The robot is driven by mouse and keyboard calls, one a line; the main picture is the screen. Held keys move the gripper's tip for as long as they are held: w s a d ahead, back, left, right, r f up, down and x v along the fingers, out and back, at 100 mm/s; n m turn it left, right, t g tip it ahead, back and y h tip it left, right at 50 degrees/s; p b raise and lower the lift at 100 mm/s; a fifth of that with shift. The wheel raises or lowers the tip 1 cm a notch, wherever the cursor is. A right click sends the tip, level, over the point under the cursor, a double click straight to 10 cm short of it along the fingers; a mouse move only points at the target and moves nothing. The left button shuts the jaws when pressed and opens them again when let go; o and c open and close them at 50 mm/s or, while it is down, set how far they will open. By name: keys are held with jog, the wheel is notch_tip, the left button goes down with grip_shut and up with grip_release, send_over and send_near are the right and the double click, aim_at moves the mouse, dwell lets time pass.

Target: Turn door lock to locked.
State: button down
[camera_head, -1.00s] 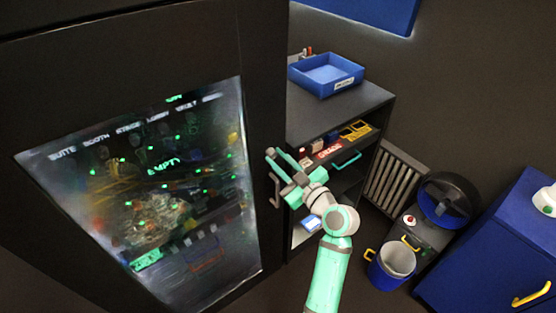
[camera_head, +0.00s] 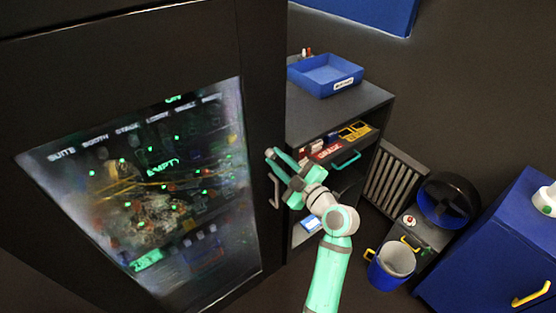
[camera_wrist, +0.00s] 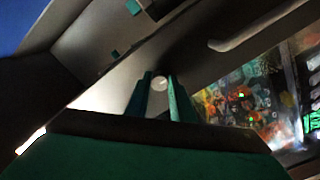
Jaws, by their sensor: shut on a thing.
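The door (camera_head: 262,90) is a tall dark panel with a lit glass window, at the left in the head view. Its grey handle (camera_head: 274,191) stands upright just below my gripper (camera_head: 272,154), which is at the door's right edge. In the wrist view a small round pale lock knob (camera_wrist: 160,83) shows between the two green fingertips of my gripper (camera_wrist: 161,80). The fingers are shut on this knob. The knob is hidden in the head view, and I cannot tell its turn angle. The handle (camera_wrist: 262,28) also shows at the wrist view's upper right.
A dark shelf unit (camera_head: 335,112) stands right of the door, with a blue tray (camera_head: 325,76) on top. A radiator (camera_head: 394,182), a blue bin (camera_head: 391,266) and a blue cabinet (camera_head: 490,240) are further right. Dark floor lies between them and my arm.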

jog(key=c, duration=1.5)
grip_release()
jog(key=shift+c, duration=0.2)
jog(key=v, duration=1.1)
jog(key=shift+f, duration=0.1)
